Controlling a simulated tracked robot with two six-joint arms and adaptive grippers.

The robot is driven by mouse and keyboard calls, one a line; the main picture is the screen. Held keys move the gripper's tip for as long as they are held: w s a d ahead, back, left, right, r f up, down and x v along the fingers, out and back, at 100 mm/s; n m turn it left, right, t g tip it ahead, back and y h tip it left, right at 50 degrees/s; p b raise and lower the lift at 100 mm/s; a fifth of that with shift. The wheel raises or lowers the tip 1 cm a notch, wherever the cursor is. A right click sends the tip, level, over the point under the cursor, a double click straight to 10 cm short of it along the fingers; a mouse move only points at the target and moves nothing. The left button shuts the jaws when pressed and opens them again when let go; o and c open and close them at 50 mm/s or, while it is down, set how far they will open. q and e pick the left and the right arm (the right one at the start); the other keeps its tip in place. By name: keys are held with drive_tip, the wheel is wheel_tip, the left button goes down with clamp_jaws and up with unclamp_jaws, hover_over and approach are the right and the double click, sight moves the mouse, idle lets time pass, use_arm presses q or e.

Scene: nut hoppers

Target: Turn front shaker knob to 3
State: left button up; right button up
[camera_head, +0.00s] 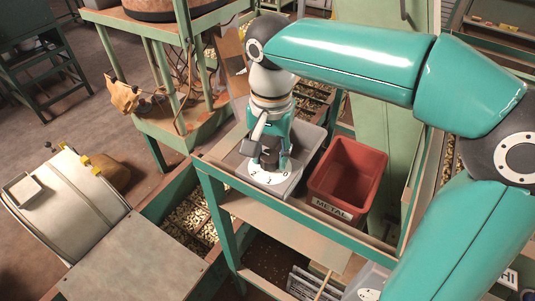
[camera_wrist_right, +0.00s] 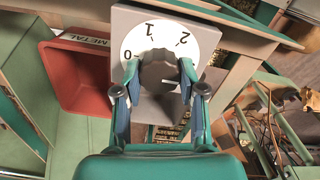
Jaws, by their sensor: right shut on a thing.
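The shaker knob (camera_wrist_right: 158,70) is dark and ridged, in the middle of a white round dial (camera_wrist_right: 128,46) on a grey box (camera_wrist_right: 212,19). The numbers 0, 1 and 2 show on the dial; its lower right is partly hidden by my finger, and no 3 can be read. A small pale mark shows at the knob's lower right edge. My right gripper (camera_wrist_right: 160,88) is shut on the knob, one finger on each side. In the head view, my right gripper (camera_head: 270,155) points down at the dial (camera_head: 258,178) from above. My left gripper is not in view.
A red bin (camera_head: 347,177) labelled METAL stands right beside the grey box on the green-framed stand (camera_head: 222,190). A green-framed table (camera_head: 150,40) stands behind left. Troughs of nuts (camera_head: 190,218) lie below. A pale curved hopper (camera_head: 70,200) is at the left.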

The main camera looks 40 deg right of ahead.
sight(270, 156)
drive_tip(key=shift+s+a+f, duration=0.1)
drive_tip(key=shift+s+f, duration=0.05)
drive_tip(key=shift+s, duration=0.05)
drive_tip(key=o, duration=1.1)
drive_tip(key=shift+s, duration=0.15)
drive_tip(key=shift+o, duration=0.2)
drive_tip(key=shift+w+r, duration=0.2)
drive_tip(key=shift+r, duration=0.05)
wheel_tip(270, 156, up, 12)
drive_tip(key=shift+f, duration=0.15)
drive_tip(key=shift+f, duration=0.1)
